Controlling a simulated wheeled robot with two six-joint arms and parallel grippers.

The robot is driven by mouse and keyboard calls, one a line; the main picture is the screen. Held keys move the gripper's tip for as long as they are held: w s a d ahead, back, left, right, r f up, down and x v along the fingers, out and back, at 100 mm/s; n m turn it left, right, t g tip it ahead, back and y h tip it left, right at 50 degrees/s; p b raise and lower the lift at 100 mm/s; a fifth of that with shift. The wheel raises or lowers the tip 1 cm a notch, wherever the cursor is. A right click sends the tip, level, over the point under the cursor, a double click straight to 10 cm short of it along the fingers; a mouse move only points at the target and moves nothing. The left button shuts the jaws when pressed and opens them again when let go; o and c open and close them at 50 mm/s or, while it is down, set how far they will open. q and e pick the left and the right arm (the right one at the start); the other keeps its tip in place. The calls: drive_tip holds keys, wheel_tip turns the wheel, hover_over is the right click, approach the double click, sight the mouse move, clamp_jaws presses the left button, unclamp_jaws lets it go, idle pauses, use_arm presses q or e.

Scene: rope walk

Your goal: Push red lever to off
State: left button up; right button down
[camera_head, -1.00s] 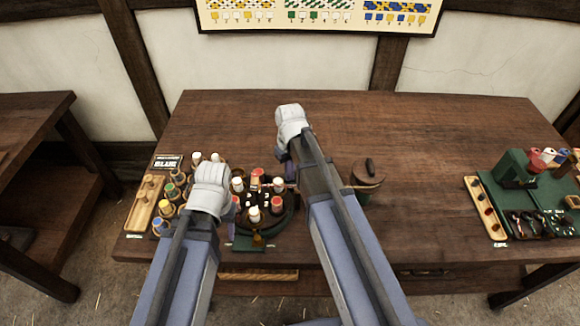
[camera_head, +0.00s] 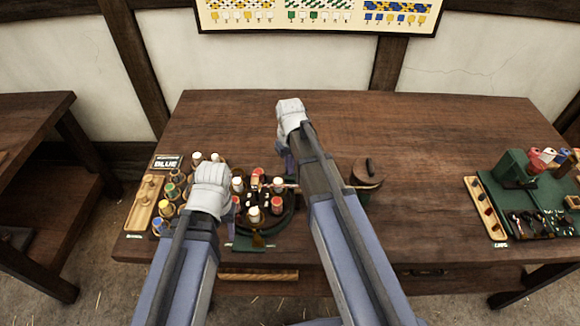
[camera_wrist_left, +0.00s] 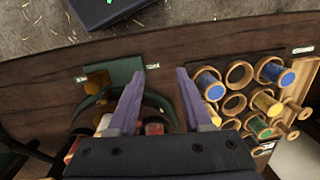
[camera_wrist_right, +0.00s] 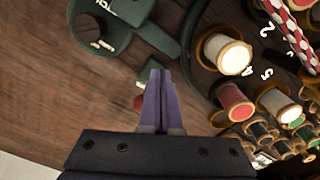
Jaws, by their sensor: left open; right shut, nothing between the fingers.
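A small red knob (camera_wrist_right: 139,102), perhaps the red lever's end, shows in the right wrist view, partly hidden behind my right gripper (camera_wrist_right: 160,75). That gripper is shut and empty, with its tips beside the knob; I cannot tell whether they touch. A dark green plate with a raised bar (camera_wrist_right: 150,35) and white lettering lies just beyond the tips. The lever's position cannot be read. In the head view the lever is hidden by my right arm. My left gripper (camera_wrist_left: 160,85) is open and empty above the bench's front edge, between the round green spool machine (camera_wrist_left: 100,105) and the thread spools.
A rack of coloured spools (camera_wrist_left: 240,95) stands beside my left gripper. Red and white spools (camera_wrist_right: 228,55) stand close to my right gripper. A round wooden lidded pot (camera_head: 368,172) is right of my right arm. The bench (camera_head: 420,150) is clear in the middle.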

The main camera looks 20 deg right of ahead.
drive_tip(key=shift+s, duration=0.1)
drive_tip(key=shift+s+a, duration=0.2)
drive_tip(key=shift+s, duration=0.3)
use_arm(q)
drive_tip(key=shift+r, duration=0.1)
wheel_tip(320, 180, up, 8)
drive_tip(key=p, duration=0.8)
use_arm(e)
wheel_tip(320, 180, up, 8)
use_arm(q)
drive_tip(key=shift+d, duration=0.1)
use_arm(e)
drive_tip(key=s+a, duration=0.5)
drive_tip(key=s, duration=0.3)
drive_tip(key=s+a+n+h, duration=0.1)
drive_tip(key=s+a, duration=0.4)
drive_tip(key=s, duration=0.3)
drive_tip(key=shift+s+a, duration=0.15)
drive_tip(key=shift+a, duration=0.25)
